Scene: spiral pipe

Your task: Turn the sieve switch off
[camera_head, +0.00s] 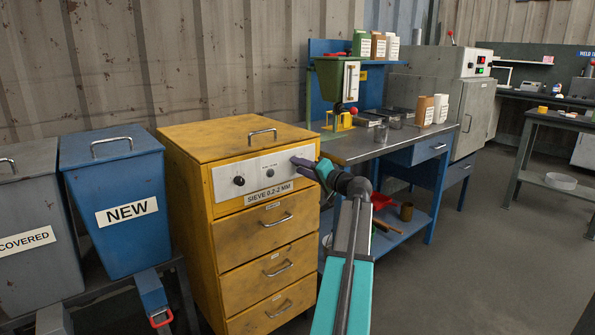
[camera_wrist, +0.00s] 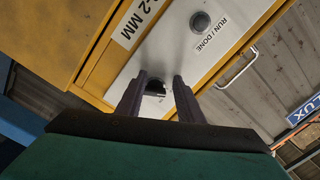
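The yellow sieve cabinet (camera_head: 232,150) has a white control panel (camera_head: 222,183) along its upper front, with a label reading SIEVE 0.2-2 MM. My gripper (camera_head: 297,163) is at the right end of this panel in the head view and hides what is there. In the wrist view my gripper (camera_wrist: 159,76) has its two fingers apart, with a dark switch (camera_wrist: 155,87) between them. Whether the fingers touch the switch cannot be told. The switch's setting is not readable. A round knob labelled RUN / DONE (camera_wrist: 200,22) sits beside it on the panel.
Another dark knob (camera_head: 239,181) is at the panel's left. A blue bin marked NEW (camera_head: 112,200) stands left of the cabinet. A workbench (camera_head: 350,150) with a green hopper (camera_head: 330,78) is close on the right. The floor at the right is clear.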

